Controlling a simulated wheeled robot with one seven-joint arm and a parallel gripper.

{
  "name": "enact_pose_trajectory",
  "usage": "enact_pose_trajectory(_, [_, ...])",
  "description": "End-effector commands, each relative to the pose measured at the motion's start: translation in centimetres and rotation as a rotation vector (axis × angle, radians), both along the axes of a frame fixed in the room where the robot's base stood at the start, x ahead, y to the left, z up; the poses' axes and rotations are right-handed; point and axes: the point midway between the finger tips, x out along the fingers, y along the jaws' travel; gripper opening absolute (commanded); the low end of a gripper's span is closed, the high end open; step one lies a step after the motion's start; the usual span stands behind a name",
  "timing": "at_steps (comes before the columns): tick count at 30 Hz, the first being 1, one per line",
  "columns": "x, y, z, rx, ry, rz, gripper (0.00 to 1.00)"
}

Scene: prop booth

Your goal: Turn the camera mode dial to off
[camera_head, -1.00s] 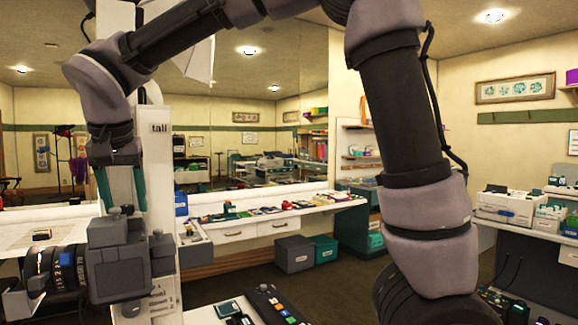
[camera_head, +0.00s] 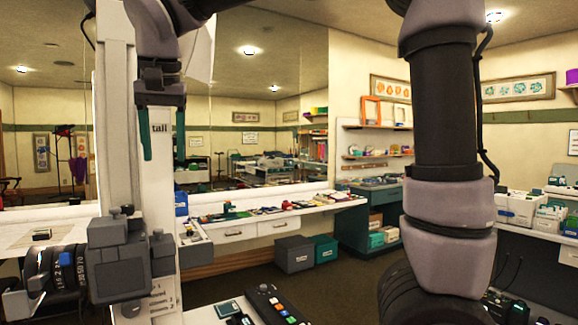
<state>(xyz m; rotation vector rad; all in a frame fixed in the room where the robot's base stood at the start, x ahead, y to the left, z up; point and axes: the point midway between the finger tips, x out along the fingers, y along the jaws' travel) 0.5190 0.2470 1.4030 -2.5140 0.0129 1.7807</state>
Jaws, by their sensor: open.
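A grey camera (camera_head: 115,262) with a large dark lens (camera_head: 55,285) pointing left stands at the lower left. Small dark knobs (camera_head: 121,211) show on its top, and another small knob (camera_head: 157,234) shows on its right part. I cannot tell which one is the mode dial or read its setting. My gripper (camera_head: 164,148) points down above the camera and slightly right of its middle. Its two teal fingers are apart with nothing between them, clear of the camera.
A white post (camera_head: 115,130) and a white panel with lettering (camera_head: 163,200) stand behind the camera. A dark control box with coloured buttons (camera_head: 272,303) lies at the front. A white counter (camera_head: 270,216) with many small items runs along the back, with grey (camera_head: 294,254) and teal (camera_head: 324,250) bins below.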

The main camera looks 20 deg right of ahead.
Motion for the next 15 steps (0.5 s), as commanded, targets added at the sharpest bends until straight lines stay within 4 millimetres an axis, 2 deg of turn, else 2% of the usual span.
enact_pose_trajectory(1, [0.3, -1.2, 0.0, 0.008, 0.004, -0.009, 0.61])
enact_pose_trajectory(15, [1.6, -10.5, -0.9, 0.091, 0.024, -0.04, 0.61])
